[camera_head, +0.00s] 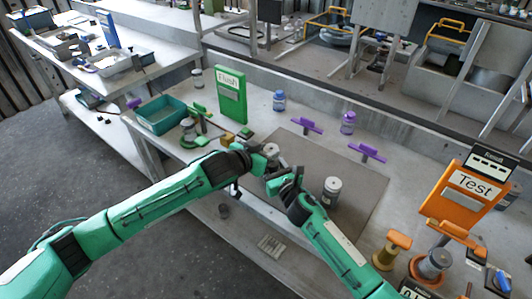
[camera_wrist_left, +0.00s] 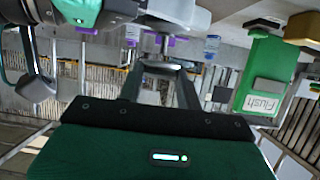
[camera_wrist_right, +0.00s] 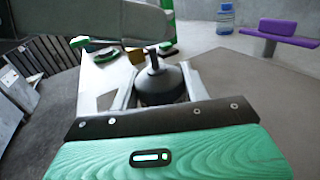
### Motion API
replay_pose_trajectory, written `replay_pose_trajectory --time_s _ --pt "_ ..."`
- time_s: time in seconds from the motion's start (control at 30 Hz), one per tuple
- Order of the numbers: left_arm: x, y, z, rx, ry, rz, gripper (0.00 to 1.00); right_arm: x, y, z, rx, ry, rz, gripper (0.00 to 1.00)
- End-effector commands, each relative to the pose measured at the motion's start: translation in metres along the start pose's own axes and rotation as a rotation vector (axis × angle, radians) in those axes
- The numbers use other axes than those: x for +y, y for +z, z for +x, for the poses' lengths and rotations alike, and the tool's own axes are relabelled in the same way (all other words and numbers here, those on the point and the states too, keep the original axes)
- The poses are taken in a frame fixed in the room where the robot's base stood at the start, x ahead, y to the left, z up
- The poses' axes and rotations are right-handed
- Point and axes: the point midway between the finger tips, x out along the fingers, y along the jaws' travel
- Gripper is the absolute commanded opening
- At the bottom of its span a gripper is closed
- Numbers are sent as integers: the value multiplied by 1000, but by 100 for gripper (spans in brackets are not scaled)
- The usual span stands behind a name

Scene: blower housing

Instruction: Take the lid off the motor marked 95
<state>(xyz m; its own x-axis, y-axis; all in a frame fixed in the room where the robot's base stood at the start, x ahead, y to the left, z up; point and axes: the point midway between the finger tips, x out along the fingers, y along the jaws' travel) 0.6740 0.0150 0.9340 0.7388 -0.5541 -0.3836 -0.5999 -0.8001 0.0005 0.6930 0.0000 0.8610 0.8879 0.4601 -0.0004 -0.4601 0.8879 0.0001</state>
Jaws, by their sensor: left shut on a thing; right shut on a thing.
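A grey cylindrical motor (camera_head: 272,150) is at the tip of my left gripper (camera_head: 265,158), above the dark mat. My left gripper appears shut on it, though the grip is partly hidden. In the left wrist view its fingers (camera_wrist_left: 166,78) show below a pale rounded part. My right gripper (camera_head: 284,178) is close below and beside it. In the right wrist view its fingers (camera_wrist_right: 152,92) are shut on a dark domed part (camera_wrist_right: 160,84) with a short post, which looks like a lid. A second grey motor (camera_head: 332,190) stands upright on the mat. I cannot read the number 95 on either motor.
The dark mat (camera_head: 350,215) has bare room around the standing motor. A green Flush sign (camera_head: 231,93) and teal bin (camera_head: 160,114) stand at the left. Purple-handled tools (camera_head: 306,125) and bottles (camera_head: 279,100) are behind. An orange Test sign (camera_head: 470,187) stands at the right.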

Motion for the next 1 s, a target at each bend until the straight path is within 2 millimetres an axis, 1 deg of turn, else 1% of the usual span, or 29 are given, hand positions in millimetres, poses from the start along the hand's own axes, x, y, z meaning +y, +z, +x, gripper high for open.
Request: replay_pose_trajectory --time_s 0.1,0.23,0.47,0.5,0.57,0.6,0.87,1.0 --pt "0 -16 -6 4 0 0 8 0 0 0 0 -1 0 5" --pt "0 -29 -12 3 0 1 8 0 0 0 0 0 0 5" --pt "0 -31 -13 0 0 0 8 0 0 0 0 0 0 5" --pt "0 -31 -13 0 0 0 8 0 0 0 0 -1 0 52" --pt "0 -31 -13 0 0 0 8 0 0 0 0 0 0 64" --pt "0 -31 -13 0 0 0 8 0 0 0 0 0 0 71" --pt "0 -31 -13 0 0 0 8 0 0 0 0 0 0 71" --pt "0 -31 -13 1 0 0 8 -1 -1 -7 1 -1 -2 71"
